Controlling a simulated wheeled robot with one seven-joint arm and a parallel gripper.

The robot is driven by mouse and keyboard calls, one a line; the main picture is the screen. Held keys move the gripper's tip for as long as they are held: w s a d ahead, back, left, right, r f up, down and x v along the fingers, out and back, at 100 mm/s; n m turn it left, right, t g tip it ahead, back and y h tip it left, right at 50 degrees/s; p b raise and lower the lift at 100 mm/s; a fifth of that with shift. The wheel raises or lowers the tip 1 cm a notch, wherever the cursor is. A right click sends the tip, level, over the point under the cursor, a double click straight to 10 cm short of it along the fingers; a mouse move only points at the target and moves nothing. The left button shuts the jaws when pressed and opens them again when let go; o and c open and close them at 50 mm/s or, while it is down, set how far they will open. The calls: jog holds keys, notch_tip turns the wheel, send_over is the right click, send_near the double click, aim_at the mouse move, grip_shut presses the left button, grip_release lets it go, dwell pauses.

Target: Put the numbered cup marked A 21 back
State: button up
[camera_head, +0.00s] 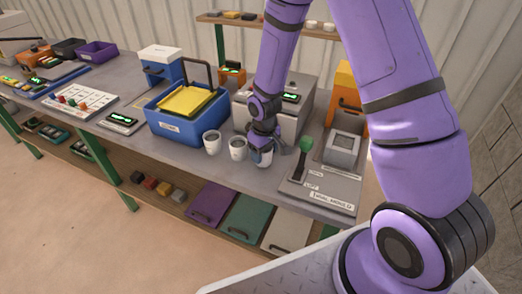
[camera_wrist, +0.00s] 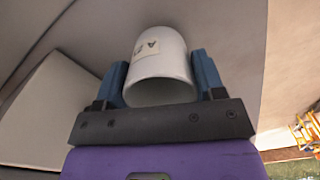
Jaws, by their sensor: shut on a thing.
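A white cup (camera_wrist: 160,68) sits between the two blue fingers of my gripper (camera_wrist: 158,60) in the wrist view. Its label shows an A; the rest of the marking is too blurred to read. In the head view my gripper (camera_head: 263,146) is shut on this cup (camera_head: 265,158) at the front edge of the grey bench. I cannot tell whether the cup's base touches the bench. Two other white cups, one at the left (camera_head: 212,142) and one in the middle (camera_head: 237,149), stand on the bench just left of it. Their markings are unreadable here.
A blue bin (camera_head: 170,125) with a yellow item stands left of the cups. A grey machine (camera_head: 300,110) is behind my gripper. A panel with a green-knobbed lever (camera_head: 303,150) is to the right. Small cups sit on the upper shelf (camera_head: 285,25). Coloured panels lie on the lower shelf.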

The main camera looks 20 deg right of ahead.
jog(key=shift+f, duration=0.4)
jog(key=shift+f, duration=0.15)
jog(key=o, duration=1.1)
jog(key=shift+c, duration=0.2)
jog(key=s+d+r+m+t, duration=0.1)
jog(key=s+r, duration=0.2)
jog(key=r, duration=0.7)
jog(key=s+d+r+t, duration=0.1)
jog(key=s+d+r, duration=0.15)
jog(key=r, duration=0.85)
jog(key=s+d+r+m+t, duration=0.1)
jog(key=s+r, duration=0.2)
jog(key=r, duration=0.7)
jog(key=s+d+r+m+t, duration=0.1)
jog(key=s+r, duration=0.4)
jog(key=s, duration=0.3)
jog(key=s+d+r+m+t, duration=0.1)
jog(key=s+r, duration=0.3)
jog(key=s, duration=0.4)
jog(key=shift+s+d+r+m, duration=0.15)
jog(key=shift+s+r+m, duration=0.1)
jog(key=shift+r+m, duration=0.15)
